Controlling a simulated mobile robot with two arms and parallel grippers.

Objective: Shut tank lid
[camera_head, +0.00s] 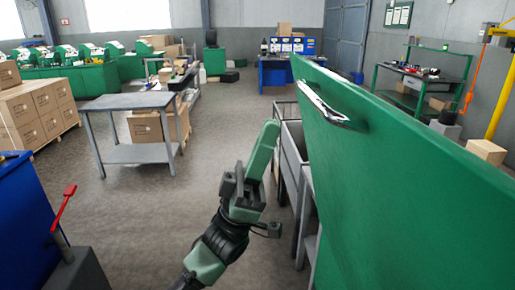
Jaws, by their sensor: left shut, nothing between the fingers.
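The tank lid is a large green panel (400,190) that fills the right of the head view and stands raised and tilted. A silvery handle (322,104) is on its face near the upper left edge. My left gripper (268,135) is shut and empty, its fingers pointing up. In the picture it is left of the lid and lower than the handle, apart from both. A grey metal bin-like body (291,150) shows behind the lid's left edge; I cannot tell if it is the tank. My right gripper is not in view.
A grey table (130,102) stands at left, near stacked cardboard boxes (38,112). A blue surface (25,215) and a red lever (63,208) are at the near left. A green-framed workbench (425,75) is behind the lid. The middle floor is clear.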

